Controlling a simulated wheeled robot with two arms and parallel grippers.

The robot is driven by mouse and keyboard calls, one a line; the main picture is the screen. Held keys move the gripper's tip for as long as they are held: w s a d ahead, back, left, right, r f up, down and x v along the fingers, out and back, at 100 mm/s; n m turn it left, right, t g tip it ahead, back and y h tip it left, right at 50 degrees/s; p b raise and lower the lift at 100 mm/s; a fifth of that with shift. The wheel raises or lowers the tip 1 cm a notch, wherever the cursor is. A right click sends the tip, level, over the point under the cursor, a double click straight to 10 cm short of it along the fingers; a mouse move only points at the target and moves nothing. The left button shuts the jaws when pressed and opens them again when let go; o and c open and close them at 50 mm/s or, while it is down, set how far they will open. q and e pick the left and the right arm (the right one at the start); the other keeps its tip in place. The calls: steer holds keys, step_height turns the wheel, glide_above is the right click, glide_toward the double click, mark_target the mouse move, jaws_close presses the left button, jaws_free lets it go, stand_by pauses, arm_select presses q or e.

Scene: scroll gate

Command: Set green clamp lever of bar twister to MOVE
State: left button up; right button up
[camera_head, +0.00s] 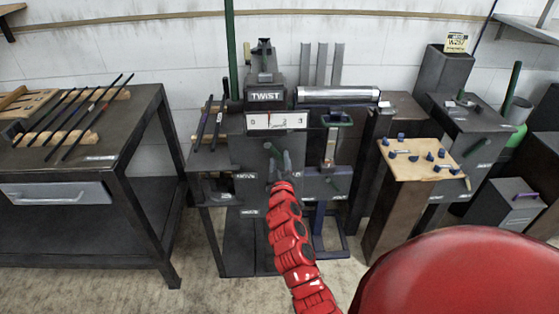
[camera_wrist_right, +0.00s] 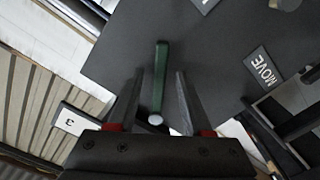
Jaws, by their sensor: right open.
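The bar twister (camera_head: 265,95) is a dark machine with a TWIST sign, standing in the middle of the head view. The green clamp lever (camera_wrist_right: 161,75) shows in the right wrist view as a green bar with a pale round end, against a dark panel. My right gripper (camera_wrist_right: 158,95) is open, with one finger on each side of the lever and visible gaps to it. A MOVE label (camera_wrist_right: 262,67) is on the panel to the right of the lever. In the head view my right gripper (camera_head: 281,163) is in front of the twister and partly covers the lever area. My left gripper is not in view.
A dark workbench (camera_head: 140,125) with long thin bars on wooden racks stands at the left. A wooden-topped stand (camera_head: 405,168) with blue pegs is at the right. A grey box (camera_head: 505,205) with a purple handle is further right. Floor is clear between the workbench and the twister.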

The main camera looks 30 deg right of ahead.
jaws_close()
stand_by(0.3)
stand_by(1.2)
